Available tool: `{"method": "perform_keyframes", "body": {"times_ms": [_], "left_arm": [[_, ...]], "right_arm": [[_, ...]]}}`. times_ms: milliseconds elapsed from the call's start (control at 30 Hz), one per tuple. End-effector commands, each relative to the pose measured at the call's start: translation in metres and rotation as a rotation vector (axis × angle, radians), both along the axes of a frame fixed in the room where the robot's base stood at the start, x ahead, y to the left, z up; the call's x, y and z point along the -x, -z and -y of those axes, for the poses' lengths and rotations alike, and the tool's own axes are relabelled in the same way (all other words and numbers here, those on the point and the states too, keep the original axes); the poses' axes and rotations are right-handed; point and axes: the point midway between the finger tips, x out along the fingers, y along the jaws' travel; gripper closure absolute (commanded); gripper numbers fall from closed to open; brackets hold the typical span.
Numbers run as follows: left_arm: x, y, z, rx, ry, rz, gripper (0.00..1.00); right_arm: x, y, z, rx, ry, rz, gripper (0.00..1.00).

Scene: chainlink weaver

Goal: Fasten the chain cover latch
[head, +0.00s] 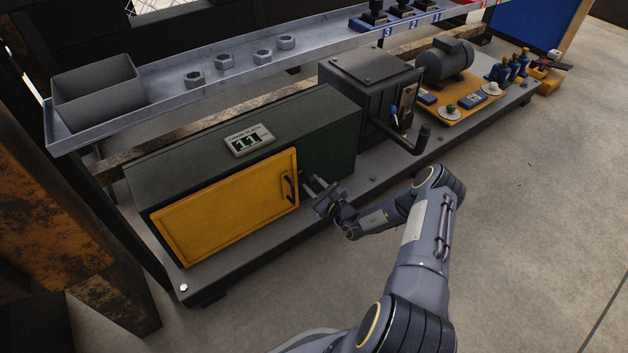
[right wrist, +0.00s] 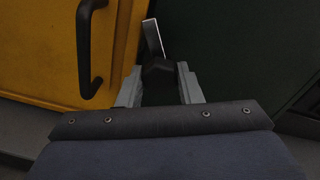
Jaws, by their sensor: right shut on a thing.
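The chain cover is a yellow door (head: 225,212) on the dark green housing (head: 330,140), and it looks closed. Its black bar handle (head: 289,188) stands near its right edge, and shows at the left in the right wrist view (right wrist: 84,50). The latch (right wrist: 152,38), a small metal lever with a dark knob, is just right of the door's edge. My right gripper (head: 314,186) is at the latch, its two grey fingers (right wrist: 160,84) shut on the dark knob. The lever points up and slightly left in the wrist view. My left gripper is not in view.
A display reading 11 (head: 249,140) sits on the housing top. A grey shelf (head: 150,113) with a bin (head: 100,92) and several nuts runs above. A gearbox with a crank (head: 372,85) and a motor (head: 445,62) stand to the right. Floor in front is clear.

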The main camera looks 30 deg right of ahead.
Motion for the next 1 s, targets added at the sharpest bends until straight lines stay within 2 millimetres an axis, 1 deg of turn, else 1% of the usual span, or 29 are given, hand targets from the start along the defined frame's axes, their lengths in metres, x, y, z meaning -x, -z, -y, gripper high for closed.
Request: {"method": "perform_keyframes", "body": {"times_ms": [33,400,800,1000], "left_arm": [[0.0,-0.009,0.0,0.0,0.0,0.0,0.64],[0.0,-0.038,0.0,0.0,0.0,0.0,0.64],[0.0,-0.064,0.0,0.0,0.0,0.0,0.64],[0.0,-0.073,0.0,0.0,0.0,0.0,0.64]], "right_arm": [[0.0,-0.004,-0.001,0.044,-0.001,0.002,0.91],[0.001,-0.003,-0.002,0.393,-0.002,0.029,0.91],[0.001,-0.002,-0.002,0.76,-0.002,0.058,0.91],[0.001,-0.001,-0.002,0.903,-0.003,0.068,0.91]]}}
